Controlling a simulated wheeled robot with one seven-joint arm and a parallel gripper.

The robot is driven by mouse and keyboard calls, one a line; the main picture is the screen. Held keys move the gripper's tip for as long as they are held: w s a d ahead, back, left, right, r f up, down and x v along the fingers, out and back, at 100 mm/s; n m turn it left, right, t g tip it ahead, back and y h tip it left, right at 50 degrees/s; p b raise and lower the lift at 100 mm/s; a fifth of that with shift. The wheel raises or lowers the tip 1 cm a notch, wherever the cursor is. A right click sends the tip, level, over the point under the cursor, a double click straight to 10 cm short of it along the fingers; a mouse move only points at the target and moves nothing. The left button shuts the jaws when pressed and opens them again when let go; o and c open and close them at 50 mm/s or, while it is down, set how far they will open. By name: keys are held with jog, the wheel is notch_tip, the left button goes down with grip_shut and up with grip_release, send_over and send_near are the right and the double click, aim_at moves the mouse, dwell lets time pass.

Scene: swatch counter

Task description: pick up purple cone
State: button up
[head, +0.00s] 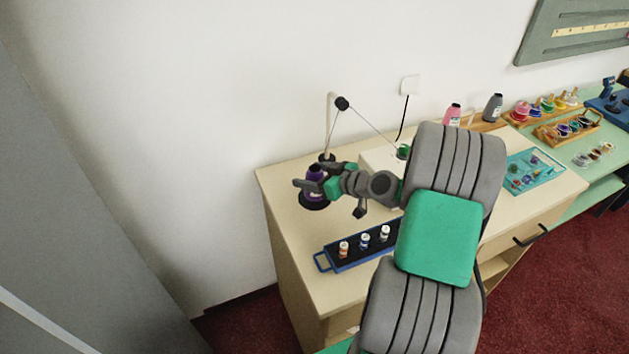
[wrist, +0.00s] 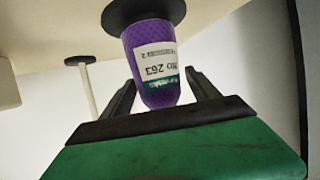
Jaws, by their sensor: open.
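The purple cone (head: 316,184) stands upright on a round black base (head: 314,204) at the left part of the table, partly hidden by my gripper in the head view. In the wrist view the purple cone (wrist: 156,58) carries a white and green label, and the black base (wrist: 145,14) shows at the top. My gripper (head: 309,185) is at the cone. Its fingers (wrist: 160,92) are open, one on each side of the cone's narrow end, with a gap visible on both sides.
A blue-handled dark tray (head: 345,257) with several small spools lies in front of the cone. A thin stand (head: 331,125) rises behind it. A white box (head: 378,160) and a teal tray (head: 533,171) are to the right. Bare tabletop (head: 285,225) shows at the left front.

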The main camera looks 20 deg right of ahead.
jog(key=shift+x, duration=0.9)
grip_shut()
